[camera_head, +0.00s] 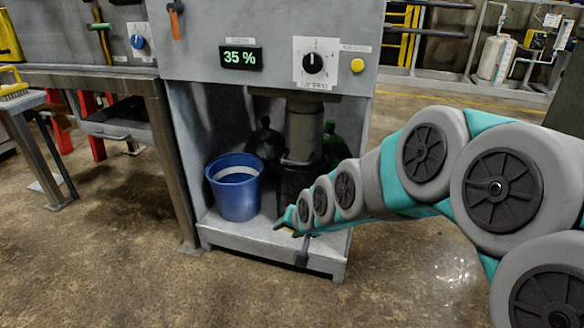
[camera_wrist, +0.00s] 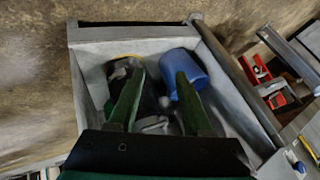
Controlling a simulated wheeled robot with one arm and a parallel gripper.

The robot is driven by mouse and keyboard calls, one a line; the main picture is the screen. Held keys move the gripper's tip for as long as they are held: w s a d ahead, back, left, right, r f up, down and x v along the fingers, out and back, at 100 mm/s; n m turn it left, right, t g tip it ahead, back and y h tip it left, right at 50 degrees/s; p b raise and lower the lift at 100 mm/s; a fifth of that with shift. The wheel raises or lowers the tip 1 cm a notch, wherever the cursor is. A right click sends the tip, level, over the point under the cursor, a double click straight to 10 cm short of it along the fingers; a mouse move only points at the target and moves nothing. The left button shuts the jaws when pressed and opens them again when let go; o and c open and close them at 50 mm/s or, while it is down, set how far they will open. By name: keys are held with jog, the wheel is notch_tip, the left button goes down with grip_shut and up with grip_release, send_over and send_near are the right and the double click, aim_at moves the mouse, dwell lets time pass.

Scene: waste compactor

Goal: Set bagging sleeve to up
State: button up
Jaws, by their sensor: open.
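A grey vertical cylinder (camera_head: 304,130), which looks like the bagging sleeve, hangs under the compactor's top housing inside the open bay. A collar shows around its lower end, just above a dark container (camera_head: 293,182); my arm hides part of this. My gripper (camera_head: 284,222) is low at the front of the bay, mostly hidden by my own arm in the head view. In the wrist view, my gripper (camera_wrist: 160,74) shows two green fingers spread apart with nothing held between them. A dark, yellow-edged object (camera_wrist: 125,68) lies beyond the left finger.
A blue bucket (camera_head: 236,190) stands at the bay's left, also beyond the right finger in the wrist view (camera_wrist: 198,70). Dark (camera_head: 266,140) and green (camera_head: 334,146) bags sit behind. The panel has a 35 % display (camera_head: 241,58) and black knob (camera_head: 313,63). Front floor is clear.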

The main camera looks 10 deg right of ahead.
jog(key=w+a+f+m+t+b, duration=0.1)
jog(key=w+a+m+t, duration=0.15)
jog(key=w, duration=0.55)
jog(key=m+t+h+b, duration=0.4)
jog(key=m+t+b, duration=0.1)
jog(key=m+t, duration=0.55)
send_near(294, 163)
jog(key=w, duration=0.3)
jog(key=shift+m, duration=0.3)
jog(key=shift+w+d+r+b, duration=0.1)
jog(key=shift+w+r, duration=0.15)
jog(key=shift+w, duration=1)
jog(key=shift+w+d+r+b, duration=0.1)
jog(key=shift+w+r, duration=0.15)
jog(key=shift+w, duration=1.05)
jog(key=shift+w+d+r+b, duration=0.1)
jog(key=shift+w+r, duration=0.15)
jog(key=shift+w, duration=1)
jog(key=shift+c, duration=0.3)
grip_shut()
